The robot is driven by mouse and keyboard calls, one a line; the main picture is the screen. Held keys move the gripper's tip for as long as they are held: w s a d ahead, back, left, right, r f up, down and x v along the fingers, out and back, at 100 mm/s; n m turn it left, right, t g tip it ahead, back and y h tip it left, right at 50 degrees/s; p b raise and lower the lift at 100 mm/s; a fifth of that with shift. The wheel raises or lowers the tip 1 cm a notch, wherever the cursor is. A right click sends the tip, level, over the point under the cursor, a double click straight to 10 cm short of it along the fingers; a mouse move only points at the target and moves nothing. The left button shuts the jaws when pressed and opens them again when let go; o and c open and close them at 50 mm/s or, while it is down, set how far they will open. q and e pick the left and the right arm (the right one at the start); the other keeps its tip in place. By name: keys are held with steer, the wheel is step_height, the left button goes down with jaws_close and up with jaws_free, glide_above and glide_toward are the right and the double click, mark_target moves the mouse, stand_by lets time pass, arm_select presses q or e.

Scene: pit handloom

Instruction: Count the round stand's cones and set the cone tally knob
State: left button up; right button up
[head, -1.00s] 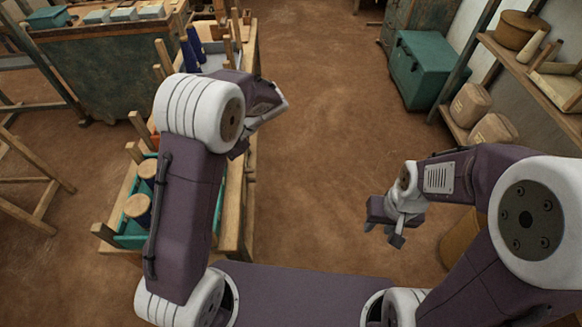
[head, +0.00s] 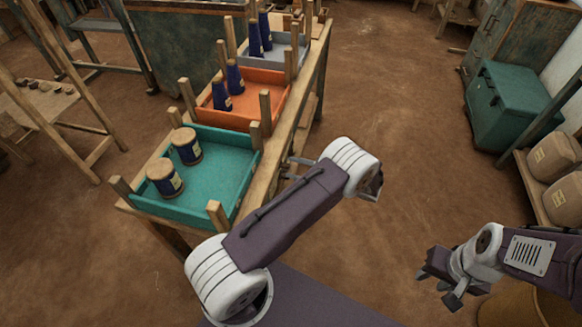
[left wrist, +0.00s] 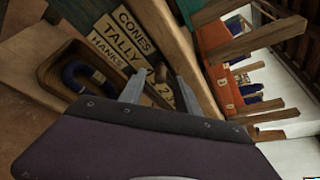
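In the left wrist view a pale board lettered CONES, TALLY and HANKS (left wrist: 120,38) is fixed by the bench. A small brown knob-like piece (left wrist: 160,73) shows just beyond the fingers, beside a partly hidden strip of numbers (left wrist: 180,98). My left gripper (left wrist: 160,88) is open, its two grey fingers apart; I cannot tell whether they touch the piece. In the head view it is largely hidden by my arm. My right gripper (head: 440,287) looks open and empty, over the floor at lower right. No round stand can be made out.
The bench carries a teal tray (head: 222,180) with two wood-topped blue spools, an orange tray (head: 262,80) with two blue cones and a grey tray (head: 285,65) with blue cones. A wooden tray (left wrist: 45,75) holds a blue hank. A teal chest (head: 505,105) stands right; floor between is clear.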

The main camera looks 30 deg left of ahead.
arm_select(q)
steer(key=shift+x, duration=0.95)
jaws_close()
stand_by(0.7)
